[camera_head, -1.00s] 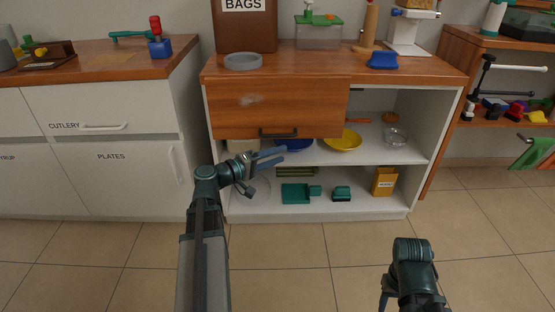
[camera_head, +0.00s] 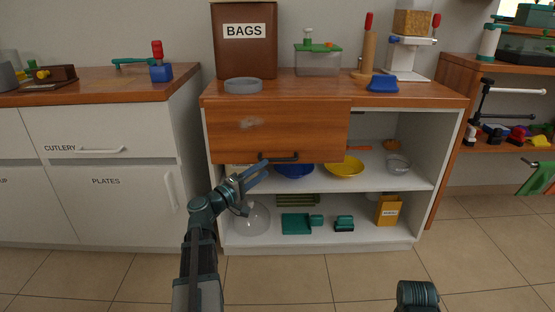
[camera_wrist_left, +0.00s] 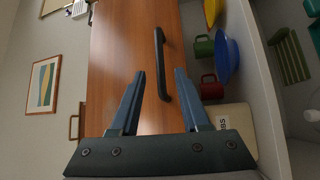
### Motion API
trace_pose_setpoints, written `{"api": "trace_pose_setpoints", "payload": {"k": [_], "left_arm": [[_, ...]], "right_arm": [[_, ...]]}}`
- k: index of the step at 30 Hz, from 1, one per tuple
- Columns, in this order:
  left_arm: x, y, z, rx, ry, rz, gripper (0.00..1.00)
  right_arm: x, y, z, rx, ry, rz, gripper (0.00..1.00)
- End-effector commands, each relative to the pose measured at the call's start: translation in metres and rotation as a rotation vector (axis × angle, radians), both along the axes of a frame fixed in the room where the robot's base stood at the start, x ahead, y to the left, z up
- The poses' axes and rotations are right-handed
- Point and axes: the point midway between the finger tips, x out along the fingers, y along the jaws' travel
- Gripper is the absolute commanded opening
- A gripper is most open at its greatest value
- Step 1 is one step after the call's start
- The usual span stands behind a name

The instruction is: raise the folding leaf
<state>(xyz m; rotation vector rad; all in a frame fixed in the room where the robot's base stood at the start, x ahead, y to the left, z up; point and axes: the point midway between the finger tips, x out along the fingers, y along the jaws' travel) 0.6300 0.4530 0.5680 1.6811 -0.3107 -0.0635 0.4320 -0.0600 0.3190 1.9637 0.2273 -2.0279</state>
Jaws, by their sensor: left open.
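The folding leaf (camera_head: 270,133) is a brown wooden panel hanging down across the upper left of the open white cabinet. A dark bar handle (camera_head: 279,159) runs along its lower edge. In the left wrist view the leaf (camera_wrist_left: 117,50) fills the middle, and the handle (camera_wrist_left: 159,50) lies partly between my fingers in the picture. My left gripper (camera_head: 264,169) is open and empty, close to the left end of the handle; I cannot tell whether it touches. Of my right arm only a dark rounded link shows at the bottom right; its gripper is out of view.
The wooden counter (camera_head: 320,92) above holds a grey dish (camera_head: 243,86), a bags box (camera_head: 245,50) and a blue item (camera_head: 383,83). Below the leaf are a blue bowl (camera_head: 295,171), a yellow bowl (camera_head: 344,167) and a glass dome (camera_head: 252,218). The floor in front is clear.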

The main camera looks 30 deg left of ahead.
Motion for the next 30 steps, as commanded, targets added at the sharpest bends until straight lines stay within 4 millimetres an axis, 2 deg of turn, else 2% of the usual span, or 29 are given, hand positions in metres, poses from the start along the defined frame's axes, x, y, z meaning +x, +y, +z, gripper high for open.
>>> {"api": "trace_pose_setpoints", "payload": {"k": [1,6,12,18,26,30], "left_arm": [[0.013,-0.002,0.003,-0.001,0.0,-0.003,0.46],[0.043,-0.009,0.007,-0.001,-0.001,-0.002,0.46],[0.065,-0.015,0.01,0.0,0.0,-0.001,0.46],[0.073,-0.018,0.011,0.0,0.0,-0.001,0.46],[0.073,-0.019,0.01,0.0,0.0,0.0,0.46],[0.073,-0.018,0.01,0.0,0.0,0.0,0.23]], "right_arm": [[0.0,0.0,0.003,0.0,0.0,0.0,0.5],[0.0,0.0,0.007,0.0,0.0,0.0,0.5],[0.0,0.0,0.01,0.0,0.0,0.0,0.5],[0.0,0.0,0.01,0.0,0.0,0.0,0.5],[0.0,0.0,0.01,0.0,0.0,0.0,0.5],[0.0,0.0,0.01,0.0,0.0,0.0,0.5]]}}
